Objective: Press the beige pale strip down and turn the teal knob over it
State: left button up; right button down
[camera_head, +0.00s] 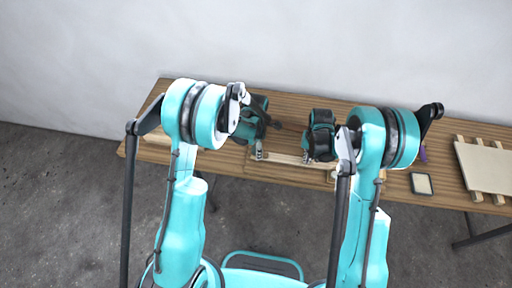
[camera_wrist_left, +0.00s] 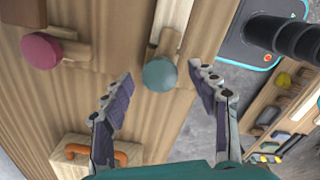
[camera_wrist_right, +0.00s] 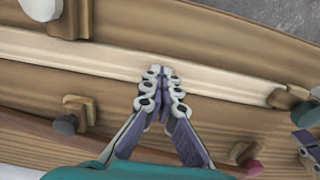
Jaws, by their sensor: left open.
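The beige pale strip (camera_wrist_right: 110,62) runs along the wooden hull in the right wrist view. Its end shows in the left wrist view (camera_wrist_left: 170,38) beside the teal knob (camera_wrist_left: 160,75), which sits on a small wooden block. My left gripper (camera_wrist_left: 160,88) is open, its fingers on either side of the teal knob in that picture; I cannot tell whether they touch it. My right gripper (camera_wrist_right: 162,72) is shut, its fingertips together over the strip; contact is unclear. In the head view the left gripper (camera_head: 259,154) and right gripper (camera_head: 306,158) are small above the hull.
A pink knob (camera_wrist_left: 42,48), a dark grey knob (camera_wrist_right: 65,125) and a white knob (camera_wrist_right: 40,8) stand nearby. A wooden box with an orange handle (camera_wrist_left: 85,150) is near the left gripper. A small dark-rimmed tray (camera_head: 422,193) and slatted pale board (camera_head: 487,165) lie right.

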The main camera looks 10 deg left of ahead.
pick_arm(q)
jog(key=shift+r, duration=3.4)
jog(key=shift+r, duration=0.1)
pick_arm(e)
jog(key=shift+r, duration=0.15)
pick_arm(q)
jog(key=shift+r+p, duration=1.6)
jog(key=shift+p, duration=0.15)
pick_arm(e)
jog(key=shift+r, duration=3.35)
jog(key=shift+r, duration=0.1)
pick_arm(q)
notch_tip(320, 180, up, 3)
jog(key=p, duration=0.2)
jog(key=shift+f+p, duration=0.2)
jog(key=shift+p, duration=0.1)
pick_arm(e)
notch_tip(320, 180, up, 5)
jog(key=shift+f, duration=0.1)
